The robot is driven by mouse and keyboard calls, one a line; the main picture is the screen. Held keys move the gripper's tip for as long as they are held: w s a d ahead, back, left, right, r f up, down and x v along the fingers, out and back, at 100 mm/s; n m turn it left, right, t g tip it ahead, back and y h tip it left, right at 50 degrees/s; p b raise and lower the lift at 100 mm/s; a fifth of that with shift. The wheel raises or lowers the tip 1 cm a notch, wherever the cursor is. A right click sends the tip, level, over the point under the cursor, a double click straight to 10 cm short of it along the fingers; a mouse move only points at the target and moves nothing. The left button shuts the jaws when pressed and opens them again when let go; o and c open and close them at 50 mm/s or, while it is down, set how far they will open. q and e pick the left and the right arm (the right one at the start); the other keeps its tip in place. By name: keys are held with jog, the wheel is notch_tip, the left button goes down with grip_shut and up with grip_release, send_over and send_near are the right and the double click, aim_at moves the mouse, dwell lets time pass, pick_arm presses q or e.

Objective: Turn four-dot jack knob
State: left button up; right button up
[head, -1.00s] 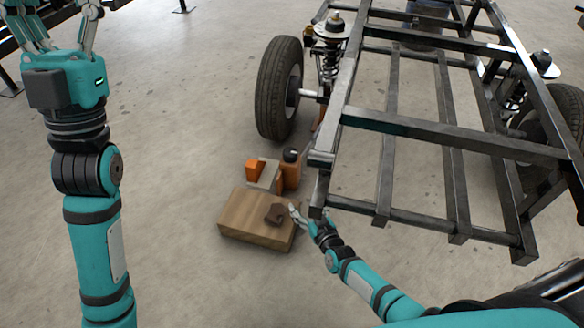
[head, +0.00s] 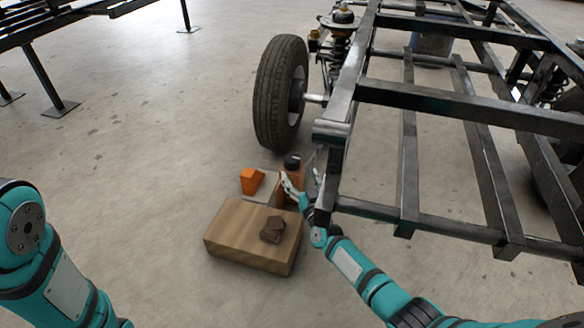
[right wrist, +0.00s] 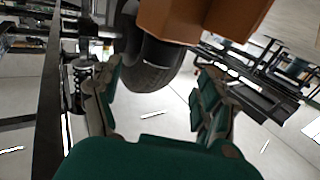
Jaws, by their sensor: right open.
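An orange jack (head: 291,183) with a black knob (head: 292,160) on top stands on the floor behind a wooden block, left of the frame's near corner, in the head view. Its dots are too small to make out. My right gripper (head: 298,186) is at the jack's near side, below the knob, and partly covers the jack. In the right wrist view its two green fingers (right wrist: 155,95) are spread with nothing between them. My left gripper is out of view.
The wooden block (head: 248,232) carries a dark brown piece (head: 272,230). An orange wedge (head: 251,180) lies left of the jack. The steel frame (head: 345,120) is close on the right, and a tire (head: 278,95) stands behind.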

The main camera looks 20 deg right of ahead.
aim_at(295, 165)
jog(key=w+b, duration=0.1)
jog(key=w, duration=0.1)
jog(key=w+b, duration=0.2)
jog(key=w, duration=0.1)
jog(key=w+b, duration=0.2)
jog(key=shift+w+f, duration=0.25)
jog(key=shift+w, duration=0.15)
jog(key=shift+w+r+b, duration=0.2)
jog(key=shift+w+b, duration=0.4)
jog(key=shift+b, duration=0.05)
jog(key=c, duration=1.1)
jog(key=shift+c, duration=0.4)
